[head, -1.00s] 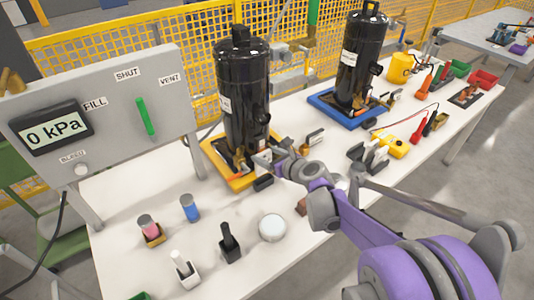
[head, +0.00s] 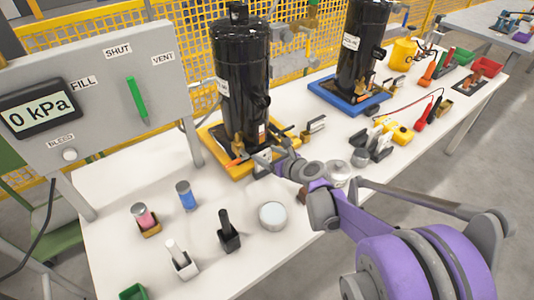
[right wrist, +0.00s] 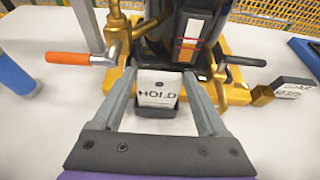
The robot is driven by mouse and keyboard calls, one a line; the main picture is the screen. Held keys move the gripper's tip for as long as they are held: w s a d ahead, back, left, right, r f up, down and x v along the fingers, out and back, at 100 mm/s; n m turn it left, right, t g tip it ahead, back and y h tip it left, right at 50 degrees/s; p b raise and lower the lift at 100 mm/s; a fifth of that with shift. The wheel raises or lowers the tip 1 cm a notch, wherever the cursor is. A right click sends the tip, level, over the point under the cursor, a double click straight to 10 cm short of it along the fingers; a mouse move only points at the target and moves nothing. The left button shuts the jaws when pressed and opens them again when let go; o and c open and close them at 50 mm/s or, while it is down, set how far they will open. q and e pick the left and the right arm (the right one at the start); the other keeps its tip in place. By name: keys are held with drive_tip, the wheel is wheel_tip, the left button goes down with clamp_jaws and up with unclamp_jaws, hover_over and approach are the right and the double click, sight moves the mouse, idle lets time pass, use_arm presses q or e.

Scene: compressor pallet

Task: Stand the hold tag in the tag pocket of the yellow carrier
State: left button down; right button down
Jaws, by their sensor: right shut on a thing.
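The white hold tag (right wrist: 158,90) stands upright between the fingers of my right gripper (right wrist: 160,73), which is shut on it. The tag's lower edge is at the dark tag pocket (right wrist: 155,111); it looks to be in the mouth, but how deep is hidden. In the head view the right gripper (head: 263,157) is at the near edge of the yellow carrier (head: 213,138), just above the dark pocket (head: 261,171). A black compressor (head: 240,80) stands on the carrier. My left gripper is not in view.
An orange-handled valve (right wrist: 68,58) and brass fittings (right wrist: 117,35) rise close beside the gripper. A blue carrier (head: 340,98) with a second compressor is behind. A round tin (head: 272,215) and several small holders stand on the near table.

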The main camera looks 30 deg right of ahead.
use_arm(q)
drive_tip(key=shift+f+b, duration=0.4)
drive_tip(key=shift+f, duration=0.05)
use_arm(e)
drive_tip(key=shift+f, duration=0.55)
unclamp_jaws()
drive_tip(key=shift+c, duration=1)
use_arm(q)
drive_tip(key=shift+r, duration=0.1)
use_arm(e)
drive_tip(key=shift+r, duration=0.15)
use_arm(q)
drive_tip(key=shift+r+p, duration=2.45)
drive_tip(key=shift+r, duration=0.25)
use_arm(e)
wheel_tip(320, 180, up, 7)
